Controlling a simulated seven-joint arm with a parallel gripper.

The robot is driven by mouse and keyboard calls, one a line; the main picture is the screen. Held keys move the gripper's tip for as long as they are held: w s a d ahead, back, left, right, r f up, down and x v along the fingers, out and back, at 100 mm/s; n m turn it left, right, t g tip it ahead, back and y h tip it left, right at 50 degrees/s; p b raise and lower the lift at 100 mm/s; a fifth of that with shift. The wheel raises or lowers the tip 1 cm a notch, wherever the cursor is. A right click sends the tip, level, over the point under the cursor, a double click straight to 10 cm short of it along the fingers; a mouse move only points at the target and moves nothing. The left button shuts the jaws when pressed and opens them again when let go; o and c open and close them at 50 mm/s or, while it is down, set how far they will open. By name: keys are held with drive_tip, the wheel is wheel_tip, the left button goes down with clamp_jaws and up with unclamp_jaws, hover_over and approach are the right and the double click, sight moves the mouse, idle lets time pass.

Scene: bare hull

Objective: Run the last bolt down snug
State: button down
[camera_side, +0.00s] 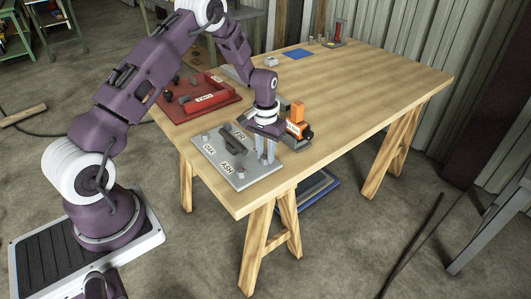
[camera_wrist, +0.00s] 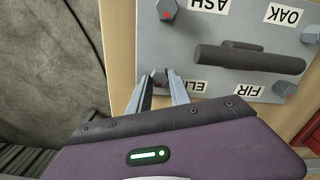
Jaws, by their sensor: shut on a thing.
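A grey plate (camera_side: 237,178) lies near the table's front left corner, with a dark bar-shaped handle (camera_wrist: 250,60) on it. In the wrist view its labels read ASH, OAK, FIR and ELM. My gripper (camera_wrist: 159,84) is shut on the ELM bolt (camera_wrist: 160,75), whose head shows between the fingertips. In the side view my gripper (camera_side: 266,150) hides that bolt; how far it is seated cannot be told.
A red tray (camera_side: 222,101) with dark parts lies behind the plate. An orange and black tool (camera_side: 298,126) stands close to the right of my gripper. A blue mat (camera_side: 298,53) and a red stand (camera_side: 337,35) are at the far end. The table's right half is clear.

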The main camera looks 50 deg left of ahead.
drive_tip(key=c, duration=1.2)
unclamp_jaws()
wheel_tip(320, 180, up, 7)
drive_tip(key=shift+r, duration=0.1)
drive_tip(key=s+d+r+m+t, duration=0.1)
drive_tip(key=s+d+r, duration=0.3)
drive_tip(key=r, duration=0.5)
drive_tip(key=s+d+r+t, duration=0.1)
drive_tip(key=s+d+r, duration=0.3)
drive_tip(key=r, duration=0.5)
drive_tip(key=s+d+r+m+t, duration=0.1)
drive_tip(key=s+d, duration=0.1)
drive_tip(key=s, duration=0.5)
drive_tip(key=s+d+r+t, duration=0.1)
drive_tip(key=s+d+r, duration=0.1)
drive_tip(key=s, duration=0.5)
drive_tip(key=s+d+r+m+t, duration=0.1)
drive_tip(key=s+d+r, duration=0.1)
drive_tip(key=s, duration=0.5)
drive_tip(key=shift+d+r+m+t, duration=0.15)
drive_tip(key=shift+r+m+t, duration=0.05)
drive_tip(key=shift+m+t, duration=0.1)
